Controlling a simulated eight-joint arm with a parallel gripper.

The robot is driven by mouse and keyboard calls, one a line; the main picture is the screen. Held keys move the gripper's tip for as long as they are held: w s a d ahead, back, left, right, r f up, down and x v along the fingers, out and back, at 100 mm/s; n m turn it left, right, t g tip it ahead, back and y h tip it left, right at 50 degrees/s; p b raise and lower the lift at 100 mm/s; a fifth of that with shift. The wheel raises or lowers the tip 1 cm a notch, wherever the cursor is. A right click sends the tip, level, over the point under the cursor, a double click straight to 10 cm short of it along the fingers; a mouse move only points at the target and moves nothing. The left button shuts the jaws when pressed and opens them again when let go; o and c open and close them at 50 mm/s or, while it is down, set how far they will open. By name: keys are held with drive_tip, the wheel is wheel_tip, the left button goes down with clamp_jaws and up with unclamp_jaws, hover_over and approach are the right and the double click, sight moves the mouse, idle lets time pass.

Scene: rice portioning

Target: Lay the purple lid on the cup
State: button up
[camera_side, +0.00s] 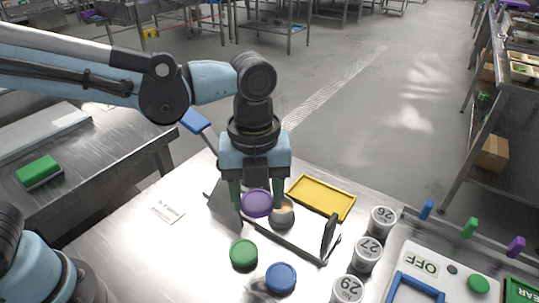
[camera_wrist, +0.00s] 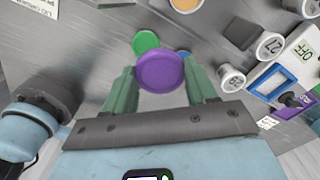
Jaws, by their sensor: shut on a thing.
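The purple lid (camera_side: 257,203) is a round disc between the fingers of my gripper (camera_side: 258,200), which is shut on it. In the wrist view the purple lid (camera_wrist: 160,73) shows face-on between the green fingers. The cup (camera_side: 282,214) stands just right of the lid in the side view, with tan contents showing at its open top; my right finger partly hides it. The cup (camera_wrist: 185,5) also shows at the top edge of the wrist view, apart from the lid. I cannot tell the height of the lid over the table.
A green lid (camera_side: 243,253) and a blue lid (camera_side: 281,277) lie in front. A yellow tray (camera_side: 322,197) lies behind the cup. Several numbered containers (camera_side: 367,254) stand at the right, beside a panel marked OFF (camera_side: 424,264). A dark upright piece (camera_side: 329,236) stands right of the cup.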

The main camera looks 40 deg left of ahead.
drive_tip(key=shift+w+a+f, duration=0.1)
drive_tip(key=shift+w+f, duration=0.85)
drive_tip(key=shift+w, duration=0.35)
drive_tip(key=shift+w+d+f, duration=0.1)
drive_tip(key=shift+w+f, duration=0.85)
drive_tip(key=shift+w, duration=0.4)
drive_tip(key=shift+w+a+f, duration=0.1)
drive_tip(key=shift+w+f, duration=0.85)
drive_tip(key=shift+w, duration=0.35)
drive_tip(key=shift+f, duration=0.7)
drive_tip(key=o, duration=1.3)
drive_tip(key=shift+o, duration=0.2)
wheel_tip(320, 180, up, 7)
